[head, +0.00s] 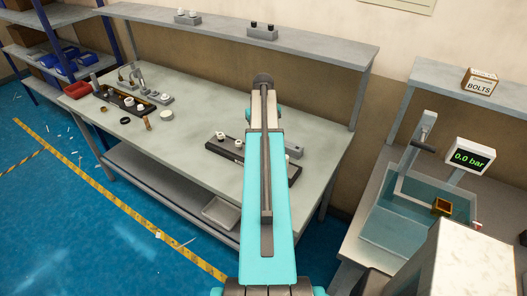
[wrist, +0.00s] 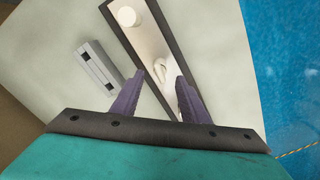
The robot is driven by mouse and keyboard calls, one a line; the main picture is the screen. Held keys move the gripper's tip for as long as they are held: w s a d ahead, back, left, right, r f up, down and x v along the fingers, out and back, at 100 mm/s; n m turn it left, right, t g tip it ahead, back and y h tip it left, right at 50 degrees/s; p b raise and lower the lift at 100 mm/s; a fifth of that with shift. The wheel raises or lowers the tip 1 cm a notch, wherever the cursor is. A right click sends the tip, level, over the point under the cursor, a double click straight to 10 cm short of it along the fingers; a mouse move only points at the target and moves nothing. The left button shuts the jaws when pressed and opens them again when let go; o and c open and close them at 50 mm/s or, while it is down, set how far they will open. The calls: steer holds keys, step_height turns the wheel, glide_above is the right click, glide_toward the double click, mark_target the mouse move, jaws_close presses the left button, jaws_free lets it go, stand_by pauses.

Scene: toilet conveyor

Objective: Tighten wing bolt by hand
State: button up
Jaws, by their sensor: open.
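In the wrist view, my gripper (wrist: 162,84) is open above a dark-rimmed tray (wrist: 183,32). A small white looped piece (wrist: 162,66), which may be the wing bolt, shows on the tray's pale inside just beyond and between the two purple fingers. The fingers appear apart from it; whether they touch it I cannot tell. A round white part (wrist: 129,17) sits farther up the same tray. In the head view, my arm covers the gripper and the middle of the tray (head: 285,178), so the white looped piece cannot be made out there.
A grey slotted block (wrist: 98,67) lies beside the tray. The workbench (head: 190,140) also holds another tray with parts (head: 122,100) and a red bin (head: 77,90) at left. A water tank (head: 410,215) with a 0.0 bar display (head: 470,158) stands at right.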

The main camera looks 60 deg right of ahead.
steer(key=shift+n, duration=0.6)
steer(key=shift+n, duration=0.3)
steer(key=shift+n, duration=2)
steer(key=shift+f, duration=0.15)
steer(key=shift+f+b, duration=0.8)
steer(key=shift+f, duration=0.8)
steer(key=shift+c, duration=0.2)
